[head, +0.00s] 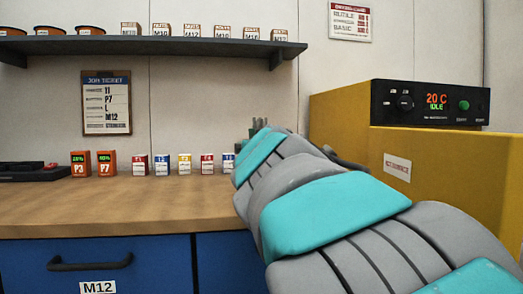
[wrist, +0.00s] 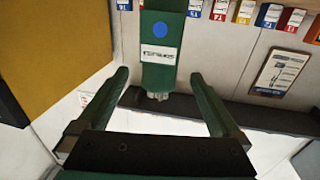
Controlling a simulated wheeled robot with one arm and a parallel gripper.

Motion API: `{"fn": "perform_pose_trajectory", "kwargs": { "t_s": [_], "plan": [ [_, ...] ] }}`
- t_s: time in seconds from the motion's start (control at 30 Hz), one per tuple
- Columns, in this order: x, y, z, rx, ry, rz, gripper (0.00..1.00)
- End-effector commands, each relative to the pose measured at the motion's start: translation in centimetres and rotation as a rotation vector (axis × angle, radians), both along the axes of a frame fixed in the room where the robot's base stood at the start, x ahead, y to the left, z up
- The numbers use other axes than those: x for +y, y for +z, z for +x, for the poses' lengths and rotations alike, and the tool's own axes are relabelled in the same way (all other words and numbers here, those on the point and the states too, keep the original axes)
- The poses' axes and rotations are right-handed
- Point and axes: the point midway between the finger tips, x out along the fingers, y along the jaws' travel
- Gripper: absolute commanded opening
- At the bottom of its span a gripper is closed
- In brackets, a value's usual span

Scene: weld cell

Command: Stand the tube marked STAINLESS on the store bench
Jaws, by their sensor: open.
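A green tube (wrist: 160,70) with a blue dot and a white label shows in the wrist view, which looks upside down. The label print is too blurred to read surely. Pale rod ends show at the tube's lower end in that picture. My gripper (wrist: 160,84) is open, with one green finger on each side of the tube's rod end, and nothing is clamped. In the head view my arm hides most of this spot; only a small dark green piece (head: 258,126) shows above it, and I cannot tell whether it is tube or gripper.
A wooden bench (head: 120,205) carries orange boxes (head: 80,164) and several small coloured boxes (head: 185,165) along the wall. A yellow cabinet (head: 440,165) with a control unit (head: 430,103) stands right. A dark shelf (head: 150,46) hangs above. The bench's left front is clear.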

Motion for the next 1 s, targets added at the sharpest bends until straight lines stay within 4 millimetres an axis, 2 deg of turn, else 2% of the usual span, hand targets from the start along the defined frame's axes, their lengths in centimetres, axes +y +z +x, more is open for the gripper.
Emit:
{"fn": "perform_pose_trajectory", "kwargs": {
  "t_s": [0.1,0.27,1.0],
  "plan": [
    [-0.2,0.0,-1.4,-0.001,0.000,0.002,1.00],
    [-0.3,-0.1,-2.2,0.001,-0.001,0.000,1.00],
    [-0.3,0.0,-2.4,0.001,-0.001,0.000,1.00]
  ]
}}
